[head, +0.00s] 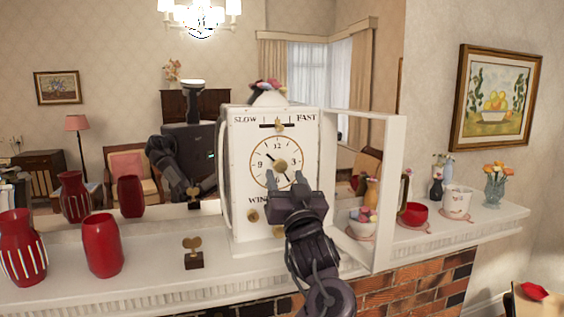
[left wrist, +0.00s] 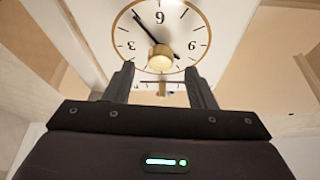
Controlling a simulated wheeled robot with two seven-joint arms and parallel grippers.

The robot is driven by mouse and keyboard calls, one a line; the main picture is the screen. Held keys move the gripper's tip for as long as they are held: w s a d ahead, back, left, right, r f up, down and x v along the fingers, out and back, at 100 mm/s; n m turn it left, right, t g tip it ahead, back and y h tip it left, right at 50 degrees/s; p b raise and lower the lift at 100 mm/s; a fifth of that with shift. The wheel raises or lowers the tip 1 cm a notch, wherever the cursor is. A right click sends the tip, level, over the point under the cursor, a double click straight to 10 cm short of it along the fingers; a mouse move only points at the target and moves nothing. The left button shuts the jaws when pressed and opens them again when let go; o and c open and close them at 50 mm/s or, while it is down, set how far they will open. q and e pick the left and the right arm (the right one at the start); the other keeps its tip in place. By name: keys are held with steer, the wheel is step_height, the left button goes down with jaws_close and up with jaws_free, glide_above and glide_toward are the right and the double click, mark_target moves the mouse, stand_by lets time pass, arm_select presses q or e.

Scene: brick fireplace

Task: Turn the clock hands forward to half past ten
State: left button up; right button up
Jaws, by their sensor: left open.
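The white clock (head: 240,180) stands on the mantel, its dial ringed in gold. A brass knob (head: 281,165) sits at the dial centre; it also shows in the left wrist view (left wrist: 160,59). The long dark hand (left wrist: 145,27) points down and right on the dial, near 5. The short hand points up and left, near 10. My left gripper (head: 286,181) is open in front of the lower dial. Its fingers (left wrist: 160,75) are apart on either side below the knob, not closed on it. It partly covers the numeral 6. My right gripper shows only as a doubtful mirror reflection.
The clock's white framed door (head: 394,195) stands open to the right. A winding key (head: 193,253) stands left of the clock. Red vases (head: 103,246) are further left; a red bowl (head: 414,214) and white cup (head: 457,201) stand right. A mirror is behind.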

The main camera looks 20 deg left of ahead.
mark_target(281, 168)
arm_select(q)
steer(key=shift+p+x, duration=0.65)
steer(key=shift+x, duration=1.2)
steer(key=c, duration=1)
